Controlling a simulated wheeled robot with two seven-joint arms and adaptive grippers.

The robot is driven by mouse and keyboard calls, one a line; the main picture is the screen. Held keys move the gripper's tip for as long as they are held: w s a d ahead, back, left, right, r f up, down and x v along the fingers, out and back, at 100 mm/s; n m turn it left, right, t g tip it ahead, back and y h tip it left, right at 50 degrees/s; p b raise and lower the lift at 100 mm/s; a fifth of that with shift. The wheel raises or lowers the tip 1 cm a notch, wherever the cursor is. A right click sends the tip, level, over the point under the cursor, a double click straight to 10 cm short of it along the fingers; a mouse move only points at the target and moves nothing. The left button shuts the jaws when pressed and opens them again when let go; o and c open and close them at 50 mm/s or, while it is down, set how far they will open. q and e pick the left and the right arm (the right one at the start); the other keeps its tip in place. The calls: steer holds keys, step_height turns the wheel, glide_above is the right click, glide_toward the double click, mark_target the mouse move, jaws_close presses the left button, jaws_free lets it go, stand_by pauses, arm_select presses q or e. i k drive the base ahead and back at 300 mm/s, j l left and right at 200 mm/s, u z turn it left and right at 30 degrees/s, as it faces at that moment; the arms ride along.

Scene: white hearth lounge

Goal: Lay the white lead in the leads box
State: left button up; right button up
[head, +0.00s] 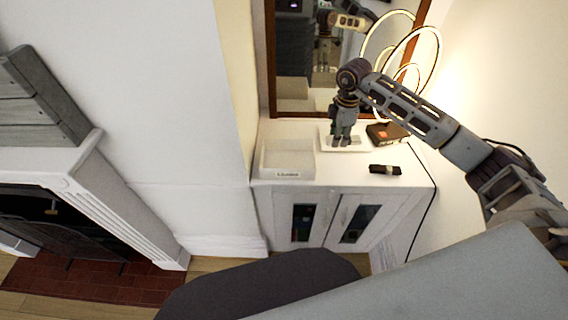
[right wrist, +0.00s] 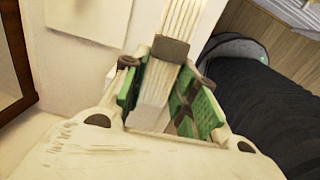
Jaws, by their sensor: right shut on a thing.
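The white lead (right wrist: 154,82) is a folded bundle of pale strands with a dark band around it, seen in the right wrist view. My right gripper (right wrist: 168,100) is shut on it, with green pads on either side. In the head view my right gripper (head: 342,142) points down over a white tray (head: 360,147) on the cabinet; the lead cannot be made out there, and I cannot tell whether it touches the tray. The leads box (head: 270,161) is an open white box with a front label, left of the gripper. My left gripper is not in view.
A black bundled lead (head: 385,169) lies near the cabinet's front. A dark box with an orange mark (head: 388,133) stands right of the tray. A ring lamp (head: 428,62) and a framed mirror (head: 306,92) are behind. The white cabinet top (head: 335,172) is clear in front of the tray.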

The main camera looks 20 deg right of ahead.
mark_target(276, 163)
steer(key=l+u, duration=0.35)
steer(key=k+l+u, duration=0.1)
steer(key=u, duration=0.25)
steer(key=k+l+u, duration=0.15)
steer(key=u, duration=0.2)
